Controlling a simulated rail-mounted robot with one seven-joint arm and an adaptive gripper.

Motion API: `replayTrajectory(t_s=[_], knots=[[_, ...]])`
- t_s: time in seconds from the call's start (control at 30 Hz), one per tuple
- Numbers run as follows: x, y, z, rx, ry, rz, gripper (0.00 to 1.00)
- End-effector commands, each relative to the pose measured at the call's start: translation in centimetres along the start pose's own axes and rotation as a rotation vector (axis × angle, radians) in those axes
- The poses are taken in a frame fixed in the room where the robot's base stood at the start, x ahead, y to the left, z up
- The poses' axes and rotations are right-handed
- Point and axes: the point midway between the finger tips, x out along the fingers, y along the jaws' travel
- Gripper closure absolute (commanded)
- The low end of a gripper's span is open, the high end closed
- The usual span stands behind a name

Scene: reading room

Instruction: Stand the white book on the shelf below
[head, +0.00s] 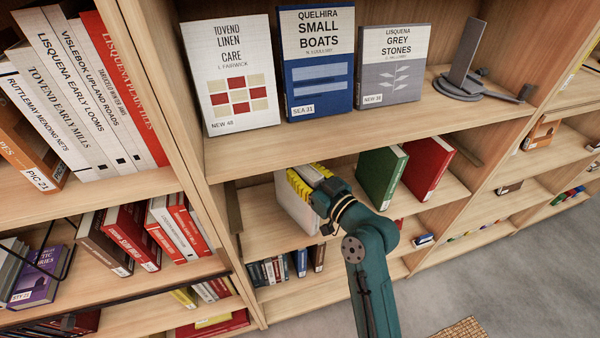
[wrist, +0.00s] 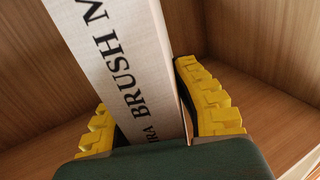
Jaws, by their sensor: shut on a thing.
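My gripper (head: 308,181) is inside the middle shelf bay, below the display shelf, with its yellow fingers on either side of a white book (head: 293,208). In the wrist view my gripper (wrist: 145,95) is shut on this white book (wrist: 112,32), whose spine carries dark lettering including "BRUSH". The book looks roughly upright, a little tilted in the picture. The shelf below (head: 258,237) is bare wood around it. I cannot tell whether the book's lower edge touches the board; my arm and fingers hide part of it.
A green book (head: 382,178) and a red book (head: 428,165) stand to the right on the same shelf. Above, a white book (head: 229,75), a blue book (head: 317,60) and a grey book (head: 391,65) face out beside a grey stand (head: 465,65). An upright divider (head: 170,110) is at left.

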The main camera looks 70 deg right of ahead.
Motion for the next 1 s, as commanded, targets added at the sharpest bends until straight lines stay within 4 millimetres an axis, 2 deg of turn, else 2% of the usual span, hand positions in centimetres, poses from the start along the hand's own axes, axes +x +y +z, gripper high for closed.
replayTrajectory(t_s=[0.03, 0.27, 0.3, 0.4, 0.77, 0.87, 1.0], knots=[[0.0, 0.0, -0.6, -0.003, 0.010, 0.001, 1.00], [0.0, 0.0, -0.2, -0.003, 0.010, 0.001, 1.00], [0.0, 0.0, 0.2, -0.001, 0.001, 0.000, 0.70], [0.0, 0.0, 0.1, -0.001, 0.001, 0.000, 0.52], [-0.1, 0.0, -0.4, -0.001, 0.001, 0.000, 0.52], [-1.9, 0.1, -0.2, 0.000, -0.001, 0.002, 0.52], [-5.5, 0.1, -0.1, 0.001, -0.003, 0.004, 0.52]])
